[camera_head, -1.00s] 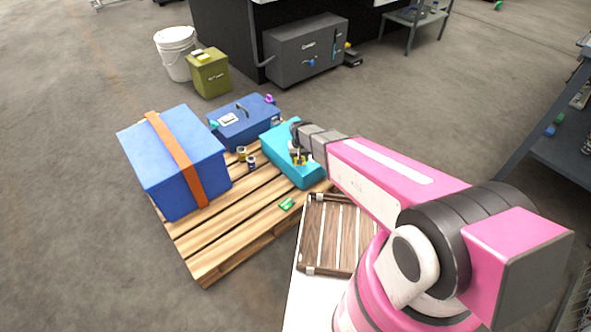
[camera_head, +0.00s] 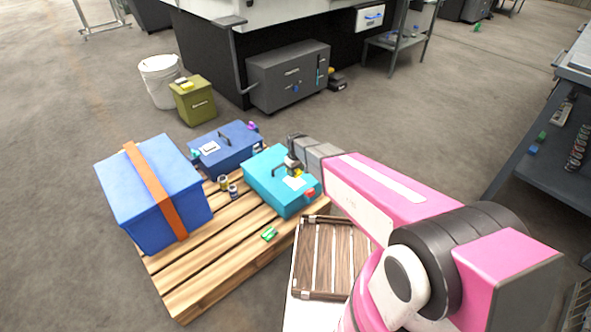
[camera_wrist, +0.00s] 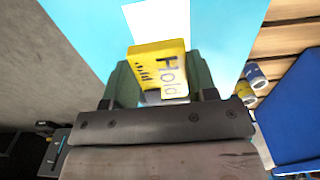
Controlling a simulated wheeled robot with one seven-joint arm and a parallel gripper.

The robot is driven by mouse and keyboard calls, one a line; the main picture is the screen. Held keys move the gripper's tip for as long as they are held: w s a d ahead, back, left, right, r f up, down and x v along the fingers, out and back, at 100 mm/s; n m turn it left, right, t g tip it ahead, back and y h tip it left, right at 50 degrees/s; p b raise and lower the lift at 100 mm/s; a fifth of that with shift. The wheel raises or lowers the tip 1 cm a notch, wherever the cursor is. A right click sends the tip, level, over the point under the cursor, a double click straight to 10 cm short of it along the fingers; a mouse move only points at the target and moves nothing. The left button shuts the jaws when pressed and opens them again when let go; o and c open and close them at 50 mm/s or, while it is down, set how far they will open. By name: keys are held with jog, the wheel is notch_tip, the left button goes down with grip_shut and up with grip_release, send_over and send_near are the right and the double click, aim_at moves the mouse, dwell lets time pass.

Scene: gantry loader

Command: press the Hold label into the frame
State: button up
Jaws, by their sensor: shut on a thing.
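The yellow Hold label (camera_wrist: 160,70) is a small block with dark lettering, held between my gripper's fingers in the wrist view. My gripper (camera_head: 297,166) is shut on it, over the turquoise case (camera_head: 262,176) on the pallet. A white rectangle (camera_wrist: 157,20) lies on the case beyond the label in the wrist view, and it also shows in the head view (camera_head: 294,184). I cannot tell whether this rectangle is the frame. The label appears apart from it. A dark handle and a red piece (camera_head: 310,193) are on the case.
A blue toolbox (camera_head: 238,152) and a large blue box with an orange strap (camera_head: 130,196) share the wooden pallet (camera_head: 200,282). A slatted wooden crate (camera_head: 330,258) stands close to my arm.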

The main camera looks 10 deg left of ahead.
aim_at(296, 183)
jog(key=shift+f, duration=2.65)
jog(key=shift+f, duration=0.35)
jog(key=o, duration=1.3)
jog(key=shift+o, duration=0.2)
jog(key=shift+r, duration=0.1)
jog(key=shift+r, duration=3.4)
grip_shut()
